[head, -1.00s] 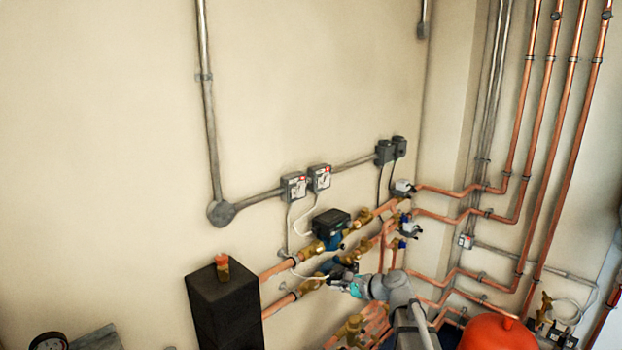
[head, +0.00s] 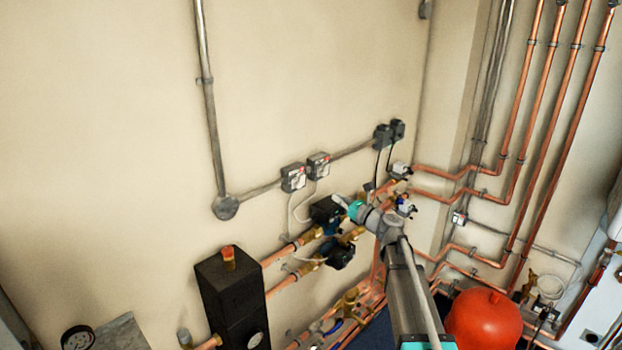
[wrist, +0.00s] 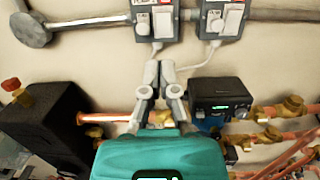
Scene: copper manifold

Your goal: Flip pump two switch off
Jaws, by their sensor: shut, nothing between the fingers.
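Two grey switch boxes with white faces and red marks hang side by side on the wall, the left switch box (head: 293,177) and the right switch box (head: 318,166). In the wrist view the left switch box (wrist: 155,18) and right switch box (wrist: 222,18) are at the top, each with a white knob. Their labels are too small to read, so I cannot tell which is pump two. My gripper (wrist: 159,68) is shut and empty, its tips appearing just below the left box and apart from it. In the head view my gripper (head: 338,198) is right of and below both boxes.
A black pump head (wrist: 218,98) sits right of my fingers, with copper pipes and brass valves around it. White cables hang from the switch boxes. A black block (head: 232,295) stands lower left, and a red vessel (head: 483,320) lower right. The wall above is clear.

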